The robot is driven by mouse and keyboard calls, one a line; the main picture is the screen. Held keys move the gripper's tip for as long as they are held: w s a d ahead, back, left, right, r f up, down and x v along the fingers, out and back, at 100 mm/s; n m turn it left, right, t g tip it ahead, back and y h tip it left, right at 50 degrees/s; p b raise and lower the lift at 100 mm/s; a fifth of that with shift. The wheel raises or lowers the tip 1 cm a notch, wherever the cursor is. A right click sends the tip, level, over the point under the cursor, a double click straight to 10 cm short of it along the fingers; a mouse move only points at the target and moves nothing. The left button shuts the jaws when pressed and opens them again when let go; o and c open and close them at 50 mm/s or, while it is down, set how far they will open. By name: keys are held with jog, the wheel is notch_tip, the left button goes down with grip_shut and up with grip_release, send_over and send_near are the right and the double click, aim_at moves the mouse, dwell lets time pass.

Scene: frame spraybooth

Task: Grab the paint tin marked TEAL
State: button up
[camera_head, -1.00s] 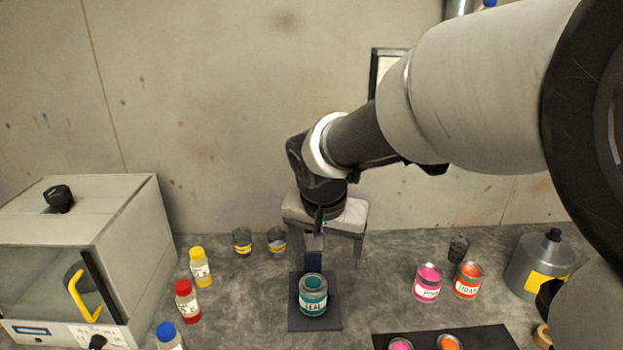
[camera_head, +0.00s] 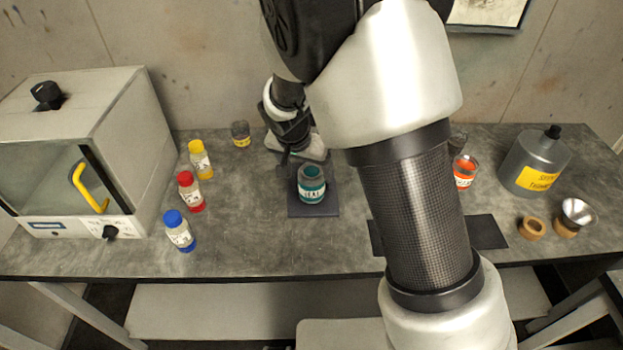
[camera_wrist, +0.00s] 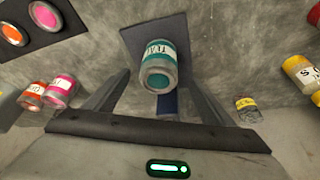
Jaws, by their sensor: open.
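The TEAL paint tin (camera_head: 312,184) stands upright on a dark square pad (camera_head: 299,211) in the middle of the bench. Its white label reads TEAL, partly blurred. My gripper (camera_head: 298,156) is just behind the tin, towards the wall, partly hidden by my own arm. In the wrist view the tin (camera_wrist: 158,66) appears ahead, between the lines of the two spread fingers of my gripper (camera_wrist: 157,78). The fingers are open, with nothing held. I cannot tell whether the tin is between the tips or just beyond them.
Yellow (camera_head: 201,161), red (camera_head: 190,192) and blue-capped (camera_head: 179,231) bottles stand left, beside a white cabinet (camera_head: 120,110). An orange tin (camera_head: 464,172) and a grey canister (camera_head: 535,160) stand right. A pink tin (camera_wrist: 61,86) shows in the wrist view.

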aim_at(311, 171)
jog(key=w+f, duration=0.1)
jog(key=f, duration=0.1)
jog(key=w+d+f+p, duration=0.1)
jog(key=f, duration=0.1)
jog(key=shift+w+d, duration=0.1)
jog(key=shift+w, duration=0.25)
jog(key=shift+w+f, duration=0.1)
jog(key=shift+f, duration=0.25)
jog(key=c, duration=1.4)
